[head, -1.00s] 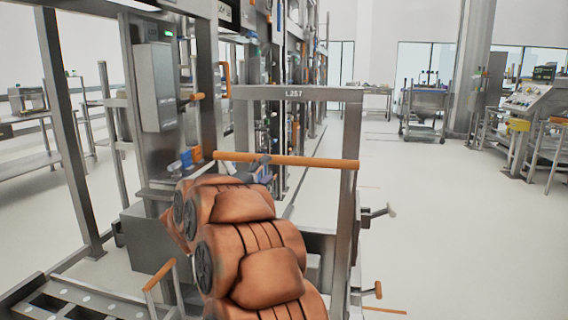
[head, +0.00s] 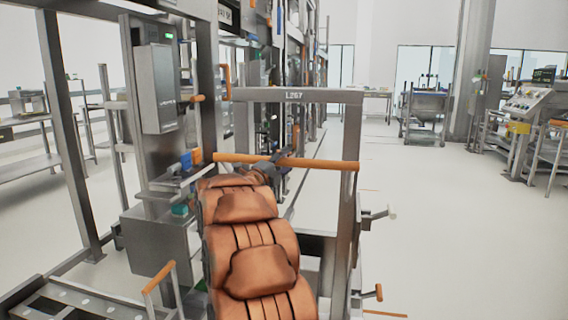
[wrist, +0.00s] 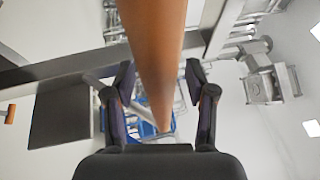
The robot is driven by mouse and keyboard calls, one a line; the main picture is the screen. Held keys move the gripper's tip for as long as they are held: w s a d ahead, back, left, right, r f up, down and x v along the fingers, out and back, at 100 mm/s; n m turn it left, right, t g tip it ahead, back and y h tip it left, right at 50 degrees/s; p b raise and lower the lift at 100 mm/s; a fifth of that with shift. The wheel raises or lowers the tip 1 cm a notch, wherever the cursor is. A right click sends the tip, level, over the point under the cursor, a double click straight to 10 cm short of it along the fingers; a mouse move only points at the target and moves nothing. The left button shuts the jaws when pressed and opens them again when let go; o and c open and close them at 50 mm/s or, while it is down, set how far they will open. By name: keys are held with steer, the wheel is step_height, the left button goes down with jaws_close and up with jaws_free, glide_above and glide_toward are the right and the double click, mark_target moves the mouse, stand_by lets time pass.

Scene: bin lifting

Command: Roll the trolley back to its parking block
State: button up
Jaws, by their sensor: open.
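The trolley (head: 300,95) is a grey metal frame marked L257, standing in front of me in the head view. Its orange handle bar (head: 325,164) runs crosswise between the uprights. My gripper (head: 278,161) is at the left half of this bar, and my arm hides part of the trolley. In the wrist view the orange bar (wrist: 155,50) runs between the two spread fingers of my gripper (wrist: 159,78). The fingers are open, one on each side of the bar, and do not visibly pinch it. I cannot make out the parking block.
A grey machine cabinet (head: 155,88) and frame posts stand close on the left. A slotted metal platform (head: 75,305) with an orange handle is at the lower left. A control console (head: 530,100) and a bin cart (head: 426,112) stand at the back right.

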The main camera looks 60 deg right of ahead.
jaws_close()
stand_by(0.4)
